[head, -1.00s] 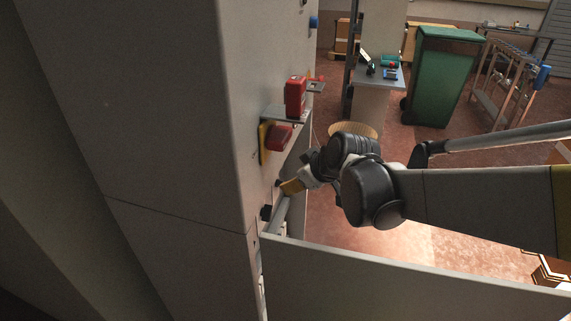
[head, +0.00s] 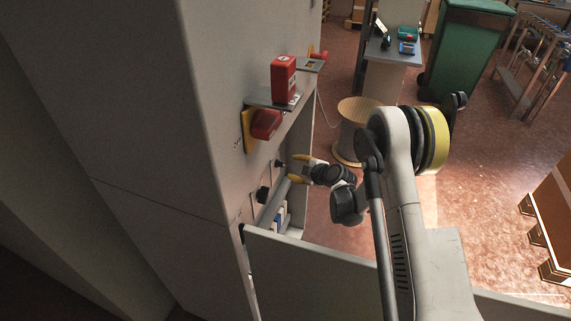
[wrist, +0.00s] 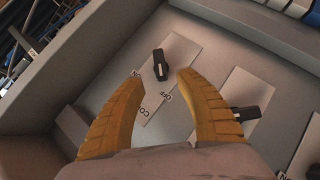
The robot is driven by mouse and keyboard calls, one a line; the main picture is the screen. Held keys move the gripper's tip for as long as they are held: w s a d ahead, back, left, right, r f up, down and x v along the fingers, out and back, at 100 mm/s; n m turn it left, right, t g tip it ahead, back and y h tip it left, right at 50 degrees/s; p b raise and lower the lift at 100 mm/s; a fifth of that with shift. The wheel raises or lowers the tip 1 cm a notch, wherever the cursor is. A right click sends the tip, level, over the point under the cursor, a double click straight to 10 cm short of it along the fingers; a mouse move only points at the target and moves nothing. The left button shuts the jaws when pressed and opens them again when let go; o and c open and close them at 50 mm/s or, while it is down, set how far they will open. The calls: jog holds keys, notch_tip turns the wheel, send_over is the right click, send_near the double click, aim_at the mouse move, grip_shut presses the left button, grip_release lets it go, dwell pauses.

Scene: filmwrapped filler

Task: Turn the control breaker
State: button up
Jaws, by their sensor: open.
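A black rotary knob (wrist: 160,66) stands on a white plate marked ON and OFF, with a partly hidden label starting "CO". It lies just beyond my open, empty gripper (wrist: 160,80), framed between the yellow fingertips and apart from them. A second black knob (wrist: 245,113) on another plate is just right of the right finger. In the head view, my gripper (head: 296,168) is at the cabinet's open compartment, facing a far black knob (head: 279,163). A nearer black knob (head: 262,194) sits lower left of it.
A red rotary handle (head: 265,124) on a yellow plate and a red box (head: 284,78) on a small shelf project above the compartment. The cabinet's open door (head: 310,266) extends across below my arm. A cable spool (head: 358,110) stands on the floor behind. Wiring (wrist: 35,35) shows upper left.

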aim_at(284, 165)
jog(key=b+x, duration=0.3)
jog(key=x, duration=0.6)
jog(key=shift+a+f, duration=0.1)
jog(key=shift+f, duration=0.05)
jog(key=shift+w+a+f, duration=0.15)
jog(key=shift+w+a, duration=0.05)
jog(key=shift+w, duration=0.15)
grip_shut()
